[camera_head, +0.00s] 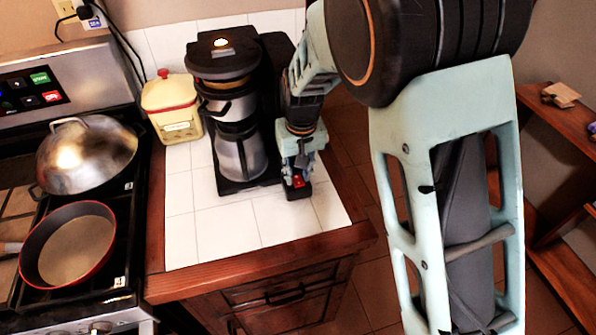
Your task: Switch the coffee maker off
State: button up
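The coffee maker (223,64) is black, with a silver carafe (240,157) standing upright on its base. It stands on the white tiled counter. A warm glowing spot shows on top of its lid. My gripper (297,187) points down just right of the carafe, low by the right side of the machine's base. A small red patch shows at its tips; I cannot tell whether it belongs to the gripper or to a switch behind it. Whether the gripper touches the machine is unclear, and its finger opening is too small to make out. My arm hides the machine's right rear.
The stove at the left holds a domed metal lid (87,155) and a red-rimmed pan (70,245). The front tiles are clear. Wooden shelves (560,120) stand at the right.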

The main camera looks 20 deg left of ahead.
aim_at(299, 183)
jog(key=shift+o, duration=1.1)
notch_tip(299, 183, up, 8)
jog(key=shift+s+d+f, duration=0.25)
jog(key=shift+s+d, duration=0.05)
jog(key=shift+s, duration=0.1)
